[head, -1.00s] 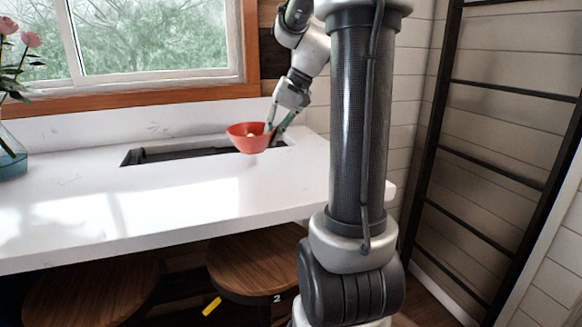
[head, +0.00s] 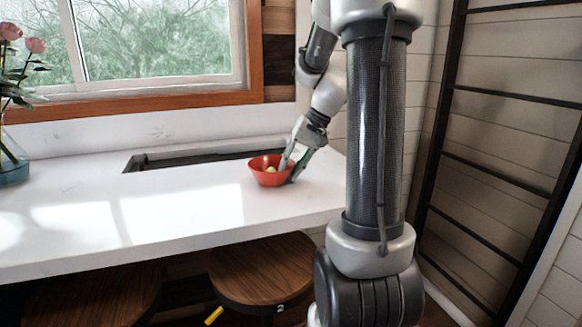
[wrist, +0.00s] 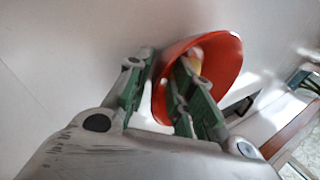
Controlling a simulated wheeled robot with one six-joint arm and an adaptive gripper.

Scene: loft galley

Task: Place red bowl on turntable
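The red bowl (head: 262,178) is over the white counter, just in front of the right end of a dark recess. A small yellowish thing (head: 270,169) lies in it. My gripper (head: 289,171) is shut on the bowl's right wall, with one finger inside and one outside. The wrist view shows the bowl (wrist: 226,60) tilted in the picture, its wall between the green fingers of my gripper (wrist: 162,68). I cannot tell whether the bowl touches the counter. I do not see a turntable in either view.
The counter (head: 130,212) is clear to the left and front of the bowl. The dark recess (head: 140,161) is behind it. A vase of pink flowers (head: 12,165) stands at the far left. Wooden stools (head: 262,270) are under the counter. A black ladder-like rack (head: 440,150) stands at the right.

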